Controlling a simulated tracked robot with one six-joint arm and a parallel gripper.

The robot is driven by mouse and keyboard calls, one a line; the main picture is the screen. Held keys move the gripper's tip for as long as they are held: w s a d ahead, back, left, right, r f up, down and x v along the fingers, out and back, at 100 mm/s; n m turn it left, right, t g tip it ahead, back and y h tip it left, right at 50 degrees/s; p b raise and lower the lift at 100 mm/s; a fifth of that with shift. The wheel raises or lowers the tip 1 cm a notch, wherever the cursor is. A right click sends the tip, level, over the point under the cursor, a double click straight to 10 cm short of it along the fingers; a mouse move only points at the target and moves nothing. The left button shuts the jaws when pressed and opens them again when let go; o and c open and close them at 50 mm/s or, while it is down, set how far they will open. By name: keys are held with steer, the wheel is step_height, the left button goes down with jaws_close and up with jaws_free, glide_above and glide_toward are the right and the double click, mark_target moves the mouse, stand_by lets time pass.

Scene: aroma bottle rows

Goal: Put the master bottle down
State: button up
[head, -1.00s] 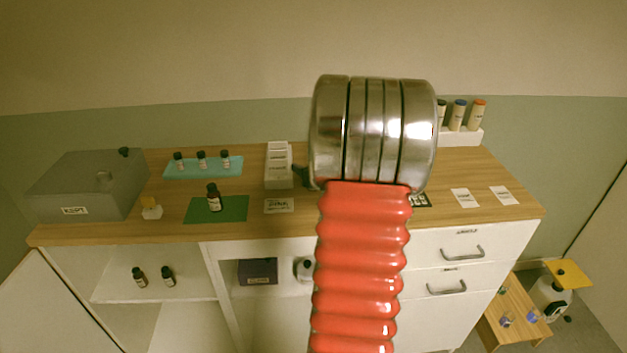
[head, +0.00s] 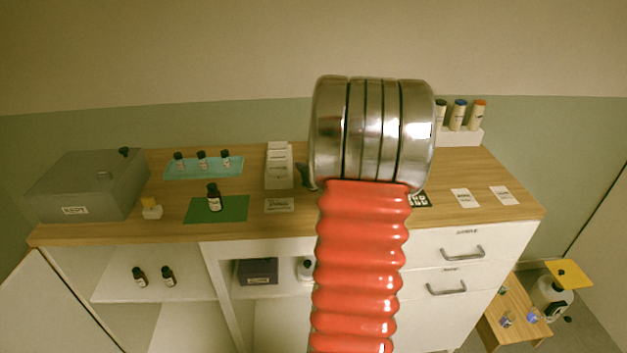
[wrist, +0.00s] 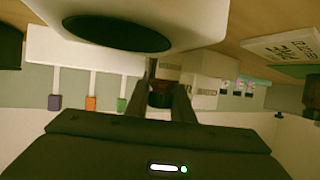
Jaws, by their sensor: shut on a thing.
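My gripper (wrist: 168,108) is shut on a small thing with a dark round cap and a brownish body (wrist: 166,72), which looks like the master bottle. Its far end is partly hidden, and I cannot tell whether it touches the wooden top. In the head view my own arm hides the gripper's fingers and the held thing; only a dark part shows at the arm's left edge. Another dark bottle (head: 214,200) stands upright on the green mat (head: 236,212), left of my arm.
A large pale object (wrist: 200,12) with a black oval face is close in the wrist view. A teal tray (head: 204,174) holds small bottles. A white stepped rack (head: 278,178), a grey box (head: 88,188) and cards (head: 465,198) stand or lie on the counter. Capped tubes (head: 459,115) stand at the back right.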

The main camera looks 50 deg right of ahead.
jaws_close()
step_height(320, 180, up, 10)
stand_by(0.6)
stand_by(0.5)
